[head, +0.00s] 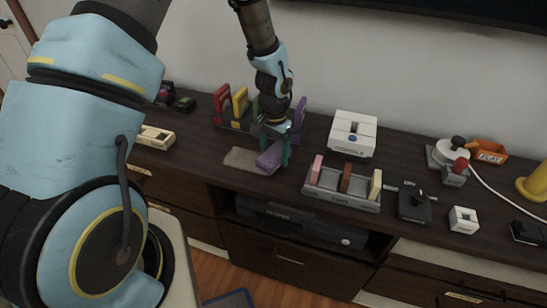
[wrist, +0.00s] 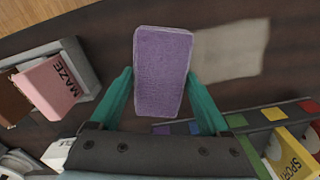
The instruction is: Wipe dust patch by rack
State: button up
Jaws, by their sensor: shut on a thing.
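My gripper (head: 273,150) points down over the dark wooden cabinet top, its teal fingers shut on a purple sponge (head: 269,160). In the wrist view the sponge (wrist: 162,70) sits between the two fingers (wrist: 163,98). The pale grey-beige dust patch (head: 241,160) lies flat just left of the sponge, in front of the back rack (head: 228,124). In the wrist view the patch (wrist: 230,50) shows to the right of the sponge, partly hidden behind it. I cannot tell whether the sponge touches the wood.
The back rack holds red, yellow and purple cartridges close behind my gripper. A grey front rack (head: 341,198) with pink, brown and cream cartridges stands to the right. A white console (head: 353,134) is behind it. A beige cartridge (head: 157,137) lies left. The cabinet's front edge is close.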

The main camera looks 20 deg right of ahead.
jog(key=shift+r+p, duration=1.7)
jog(key=shift+r, duration=0.9)
jog(key=shift+w+d+f, duration=0.1)
